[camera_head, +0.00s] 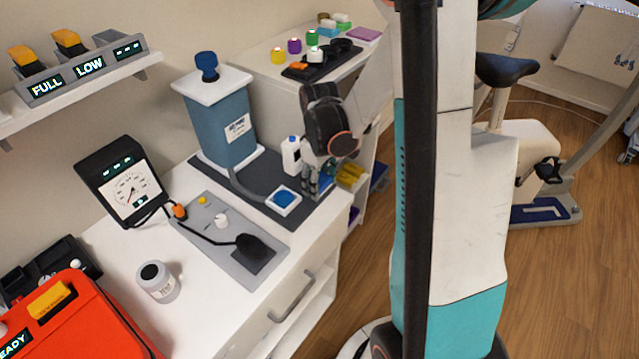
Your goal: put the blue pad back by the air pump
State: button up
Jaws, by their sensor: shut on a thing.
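The air pump (222,128) is a blue box with a white lid and a blue knob, standing on a dark grey mat at the back of the white counter. The blue pad (283,198) is a round blue disc on a square white base, in front of the pump and to its right. It appears over the mat; whether it touches the mat is unclear. My gripper (312,187) points down at the pad's right edge and is shut on it. The fingertips are small and partly hidden, so the exact contact is hard to see.
A white bottle (291,155) stands close left of my gripper. A grey hose (243,188) curves from the pump toward the pad. A grey panel (225,240) with a black paddle lies in front. Yellow items (349,174) are just right of my gripper.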

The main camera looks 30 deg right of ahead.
aim_at(320, 180)
jog(key=shift+f, duration=0.2)
jog(key=o, duration=1)
jog(key=shift+r, duration=0.1)
jog(key=shift+o, duration=0.2)
jog(key=shift+r, duration=0.1)
notch_tip(320, 180, up, 12)
jog(key=p, duration=0.4)
